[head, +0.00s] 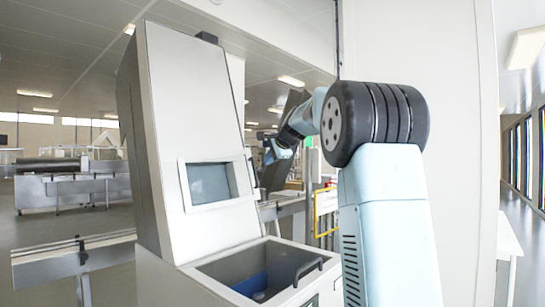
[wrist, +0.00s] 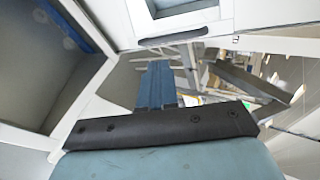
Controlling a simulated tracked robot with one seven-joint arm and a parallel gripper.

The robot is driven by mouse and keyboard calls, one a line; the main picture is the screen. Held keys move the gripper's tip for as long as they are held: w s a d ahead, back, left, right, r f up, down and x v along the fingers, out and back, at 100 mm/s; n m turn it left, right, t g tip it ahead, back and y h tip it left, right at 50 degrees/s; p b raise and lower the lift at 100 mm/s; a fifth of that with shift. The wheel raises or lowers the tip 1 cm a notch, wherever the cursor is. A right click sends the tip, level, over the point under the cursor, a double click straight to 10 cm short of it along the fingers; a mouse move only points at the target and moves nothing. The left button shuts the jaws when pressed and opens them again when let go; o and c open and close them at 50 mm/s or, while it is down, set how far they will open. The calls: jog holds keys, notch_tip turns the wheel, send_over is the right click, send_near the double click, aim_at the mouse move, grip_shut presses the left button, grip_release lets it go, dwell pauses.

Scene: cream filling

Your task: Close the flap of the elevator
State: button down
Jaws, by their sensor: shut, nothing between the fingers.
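The elevator (head: 155,165) is a tall pale grey housing with a small window in its face, left of centre in the head view. Its box-like opening (head: 228,266) at the bottom is uncovered, with something blue inside. A dark curved handle (head: 308,271) is at the right edge of this opening; I cannot clearly make out the flap itself. In the wrist view, my gripper (wrist: 168,68) shows two blue fingers pressed together and empty. The opening (wrist: 45,62) lies to their left. In the head view my arm reaches behind the elevator's right side, and the fingertips cannot be made out.
A pale wall panel (head: 430,70) stands close behind my arm on the right. Metal rails (head: 75,256) run left of the elevator. More machinery (head: 70,185) stands farther back at left. A white table (head: 510,240) is at the far right.

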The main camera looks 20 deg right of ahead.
jog(key=r+x, duration=0.1)
jog(key=x, duration=0.7)
jog(key=shift+w+f, duration=0.2)
jog(key=shift+w, duration=0.35)
jog(key=w+f+n+y, duration=0.1)
jog(key=w+f, duration=0.3)
jog(key=w, duration=1.1)
jog(key=shift+d+g+y, duration=0.25)
jog(key=shift+g+y, duration=0.05)
